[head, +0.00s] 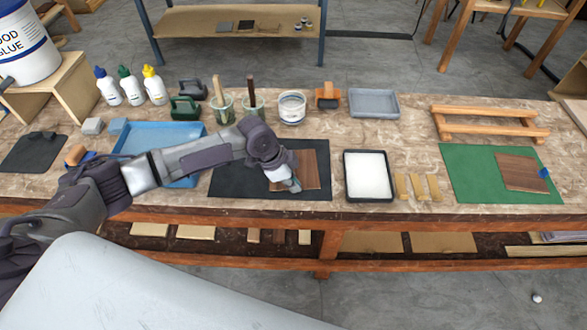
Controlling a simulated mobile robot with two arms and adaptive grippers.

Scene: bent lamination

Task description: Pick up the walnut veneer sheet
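A brown wood sheet (309,168), walnut in colour, lies on the black mat (232,183) at the front middle of the bench. My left gripper (291,186) is over this sheet's left part, pointing down, and hides some of it. I cannot tell whether the fingers touch the sheet or grip it. A second brown sheet with visible grain (522,172) lies on the green mat (465,180) at the right, with a small blue item at its right edge. I cannot tell which sheet is the walnut veneer. My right gripper is not in view.
A black-rimmed tray with white content (368,175) and several small wood strips (418,187) lie right of the black mat. A blue tray (160,137) is partly behind my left arm. Jars (292,107), bottles (130,86) and a wooden frame (487,123) stand farther back.

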